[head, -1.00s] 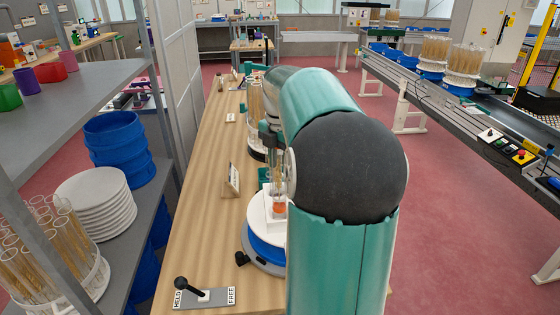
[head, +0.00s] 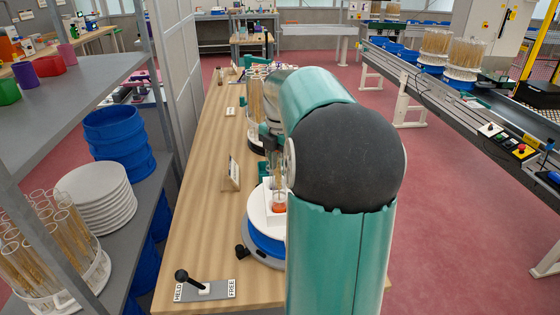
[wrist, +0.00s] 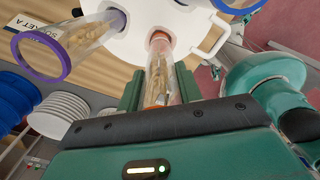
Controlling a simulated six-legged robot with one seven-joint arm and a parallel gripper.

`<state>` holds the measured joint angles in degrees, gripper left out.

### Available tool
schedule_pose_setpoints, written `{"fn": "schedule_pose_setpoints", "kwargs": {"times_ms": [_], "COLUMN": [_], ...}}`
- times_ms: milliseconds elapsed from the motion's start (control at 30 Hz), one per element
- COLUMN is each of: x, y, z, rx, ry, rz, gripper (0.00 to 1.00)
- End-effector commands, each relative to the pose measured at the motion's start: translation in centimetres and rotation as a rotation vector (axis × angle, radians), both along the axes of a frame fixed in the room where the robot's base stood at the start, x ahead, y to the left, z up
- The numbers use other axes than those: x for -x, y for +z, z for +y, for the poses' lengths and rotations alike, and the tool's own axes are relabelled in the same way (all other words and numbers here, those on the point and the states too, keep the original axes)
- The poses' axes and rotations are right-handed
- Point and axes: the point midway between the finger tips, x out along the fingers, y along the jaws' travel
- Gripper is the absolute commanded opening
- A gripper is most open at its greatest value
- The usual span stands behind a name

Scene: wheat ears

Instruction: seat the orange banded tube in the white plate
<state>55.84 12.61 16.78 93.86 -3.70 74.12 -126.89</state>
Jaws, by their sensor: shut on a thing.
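In the wrist view, my gripper (wrist: 160,90) is shut on the orange banded tube (wrist: 161,72), a clear tube with wheat ears inside. Orange shows at both its near and far ends. The far end meets the white plate (wrist: 190,38); I cannot tell how deep it sits. In the head view, the tube's orange end (head: 279,207) shows at the white plate (head: 259,212), which rests on a blue round base. My arm hides most of my gripper and the plate's right side there.
A purple-rimmed tube (wrist: 65,45) stands close left of my gripper in the wrist view. The wooden bench (head: 205,215) carries a held/free lever (head: 195,285) in front and a small sign (head: 231,174). A shelf with stacked plates (head: 98,200) and filled tubes (head: 50,245) stands left.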

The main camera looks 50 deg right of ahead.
Motion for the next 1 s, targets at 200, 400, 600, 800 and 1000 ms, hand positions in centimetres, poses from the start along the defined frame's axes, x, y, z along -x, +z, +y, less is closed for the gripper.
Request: {"fn": "schedule_pose_setpoints", "kwargs": {"times_ms": [200,400,600,800,1000], "x": [0.0,0.0,0.0,0.0,0.0], "y": [-0.6,-1.2,-1.7,-2.2,-2.8], "z": [0.0,0.0,0.0,0.0,0.0], "rx": [0.000,-0.001,0.000,0.000,0.000], "ry": [0.000,0.001,0.001,0.001,0.001], "rz": [0.000,0.001,0.000,0.000,0.000], "gripper": [0.00,0.00,0.00,0.00,0.00]}}
